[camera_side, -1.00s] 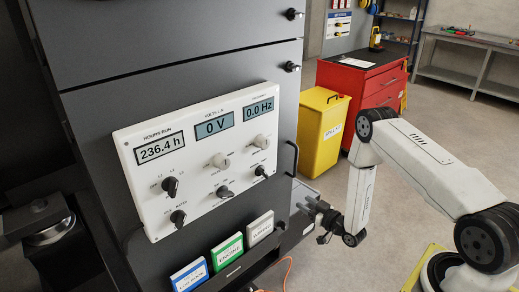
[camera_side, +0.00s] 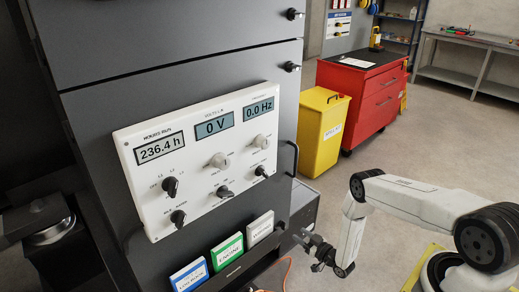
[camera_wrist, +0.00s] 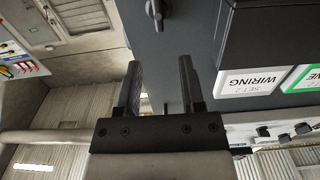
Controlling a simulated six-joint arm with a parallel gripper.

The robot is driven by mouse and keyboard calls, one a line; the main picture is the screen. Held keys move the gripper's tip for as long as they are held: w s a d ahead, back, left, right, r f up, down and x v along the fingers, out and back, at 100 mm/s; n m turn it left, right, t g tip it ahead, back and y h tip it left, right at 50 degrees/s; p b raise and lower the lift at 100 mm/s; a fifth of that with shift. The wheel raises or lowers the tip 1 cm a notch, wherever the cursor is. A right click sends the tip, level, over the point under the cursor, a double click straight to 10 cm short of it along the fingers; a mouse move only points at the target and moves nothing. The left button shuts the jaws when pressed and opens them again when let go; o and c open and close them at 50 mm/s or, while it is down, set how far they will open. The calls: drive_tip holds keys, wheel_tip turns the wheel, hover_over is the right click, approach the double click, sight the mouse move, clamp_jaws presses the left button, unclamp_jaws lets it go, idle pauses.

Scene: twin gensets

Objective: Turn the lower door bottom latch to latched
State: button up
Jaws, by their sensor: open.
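A small dark latch (camera_wrist: 155,12) shows at the top of the wrist view, on the grey cabinet face, ahead of my fingertips and apart from them. What looks like the same latch (camera_side: 281,226) is small in the side view, low on the cabinet edge beside the binders; I cannot tell its turn angle there. My gripper (camera_side: 302,238) is in front of the cabinet's lower right edge. In the wrist view my gripper (camera_wrist: 160,75) has its two black fingers spread with nothing between them.
The white control panel (camera_side: 205,160) is on the cabinet face. A dark curved handle (camera_side: 295,158) sticks out at its right. Several binders, one labelled WIRING (camera_wrist: 250,82), stand beside the latch. A yellow bin (camera_side: 322,130) and red tool cabinet (camera_side: 365,95) stand behind.

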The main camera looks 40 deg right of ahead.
drive_tip(key=shift+w, duration=0.1)
drive_tip(key=w, duration=0.7)
drive_tip(key=shift+w, duration=0.3)
clamp_jaws()
